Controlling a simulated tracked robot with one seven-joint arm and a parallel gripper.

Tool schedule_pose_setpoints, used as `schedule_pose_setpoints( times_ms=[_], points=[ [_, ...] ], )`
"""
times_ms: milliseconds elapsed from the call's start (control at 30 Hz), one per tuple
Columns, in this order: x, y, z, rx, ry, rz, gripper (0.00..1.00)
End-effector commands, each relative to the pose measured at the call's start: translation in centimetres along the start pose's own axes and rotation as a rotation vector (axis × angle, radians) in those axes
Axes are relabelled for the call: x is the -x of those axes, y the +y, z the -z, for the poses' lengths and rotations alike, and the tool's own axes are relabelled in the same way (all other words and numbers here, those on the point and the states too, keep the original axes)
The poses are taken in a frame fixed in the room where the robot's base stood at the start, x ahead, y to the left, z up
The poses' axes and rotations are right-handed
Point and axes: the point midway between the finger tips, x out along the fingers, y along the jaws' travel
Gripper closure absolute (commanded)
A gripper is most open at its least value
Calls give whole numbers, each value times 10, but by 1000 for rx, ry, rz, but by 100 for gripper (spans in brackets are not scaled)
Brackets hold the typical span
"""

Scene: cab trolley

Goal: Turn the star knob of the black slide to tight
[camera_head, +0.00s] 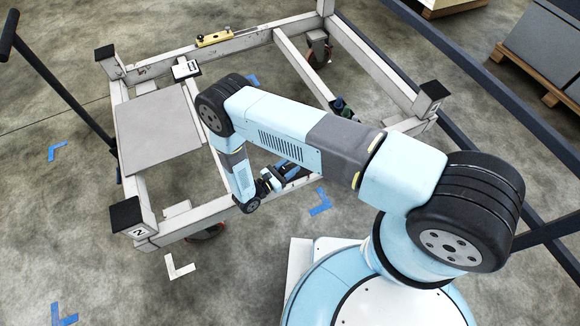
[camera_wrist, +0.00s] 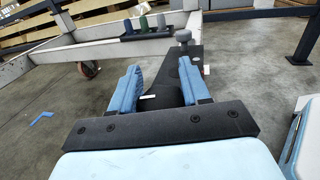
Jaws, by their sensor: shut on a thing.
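In the head view my gripper (camera_head: 287,166) is at the trolley's near rail, largely behind my arm.
The pale trolley frame (camera_head: 156,69) has black corner caps and a grey plate (camera_head: 155,128) on its left. A yellow fitting (camera_head: 214,40) sits on the far beam. A dark handle bar (camera_head: 60,88) stands left.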

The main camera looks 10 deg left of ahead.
Motion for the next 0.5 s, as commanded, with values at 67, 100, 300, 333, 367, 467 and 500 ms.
schedule_pose_setpoints(
  times_ms=[67, 100, 300, 333, 367, 467, 500],
  points=[
    [0, 2, 0, -5, 1, -2, 84],
    [0, 3, 0, -5, 1, 1, 84],
    [0, 2, 0, -8, 2, 85, 84],
    [0, 2, 0, -10, 2, 105, 84],
    [0, 2, 0, -10, 1, 125, 84],
    [0, 1, 0, -10, 2, 190, 84],
    [0, 1, 0, -10, 2, 213, 84]
  ],
)
